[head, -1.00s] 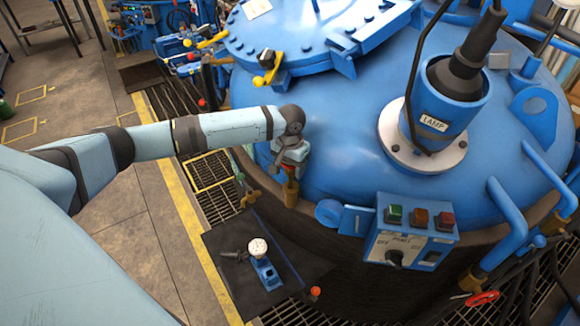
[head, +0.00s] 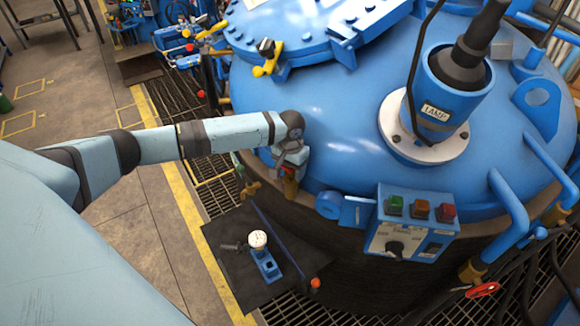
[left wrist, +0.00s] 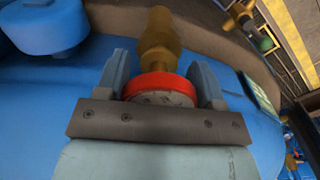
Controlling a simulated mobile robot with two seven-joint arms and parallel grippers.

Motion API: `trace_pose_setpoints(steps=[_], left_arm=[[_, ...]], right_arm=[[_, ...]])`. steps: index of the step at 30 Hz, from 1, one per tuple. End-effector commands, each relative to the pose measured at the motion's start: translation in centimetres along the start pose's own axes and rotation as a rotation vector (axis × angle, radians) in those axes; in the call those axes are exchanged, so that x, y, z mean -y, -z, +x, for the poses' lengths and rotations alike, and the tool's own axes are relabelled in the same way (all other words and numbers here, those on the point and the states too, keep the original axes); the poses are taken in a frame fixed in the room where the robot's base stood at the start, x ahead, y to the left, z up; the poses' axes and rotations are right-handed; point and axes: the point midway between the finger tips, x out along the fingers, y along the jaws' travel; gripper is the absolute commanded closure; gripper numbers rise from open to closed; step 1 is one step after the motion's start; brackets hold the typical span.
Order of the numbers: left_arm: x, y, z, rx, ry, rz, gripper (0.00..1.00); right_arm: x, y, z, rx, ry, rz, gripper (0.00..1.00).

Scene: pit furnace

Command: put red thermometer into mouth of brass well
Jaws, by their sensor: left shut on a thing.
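My left gripper (head: 291,168) is at the near left rim of the blue furnace lid, directly over the brass well (head: 290,189). In the left wrist view my left gripper (left wrist: 160,66) has a finger on each side of the red thermometer (left wrist: 160,84), shut on its round red head. The brass well (left wrist: 158,38) shows just beyond the red head, in line with it. The thermometer's stem is hidden, so I cannot tell how deep it sits or whether the head touches the well. My right gripper is not in view.
A lamp housing (head: 444,95) stands on the blue lid (head: 340,130). A button box (head: 411,225) is right of the well. A dark stand (head: 225,262) with a blue white-topped device (head: 262,256) lies below left. A blue cylinder (left wrist: 45,25) is near the well.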

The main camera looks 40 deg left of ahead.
Motion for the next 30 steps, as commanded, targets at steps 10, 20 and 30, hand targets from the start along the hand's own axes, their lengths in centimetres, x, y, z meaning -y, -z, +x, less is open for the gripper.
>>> trace_pose_setpoints(steps=[10, 20, 30], left_arm=[[0.01, 0.0, 0.04, 0.0, 0.0, 0.0, 0.63], [0.02, 0.01, 0.38, 0.0, 0.0, 0.0, 0.63], [0.03, 0.02, 0.89, 0.0, 0.0, 0.0, 0.63]], right_arm=[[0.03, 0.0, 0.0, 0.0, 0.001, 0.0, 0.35], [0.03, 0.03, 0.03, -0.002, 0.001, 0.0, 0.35], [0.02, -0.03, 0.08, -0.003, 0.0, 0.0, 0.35]])
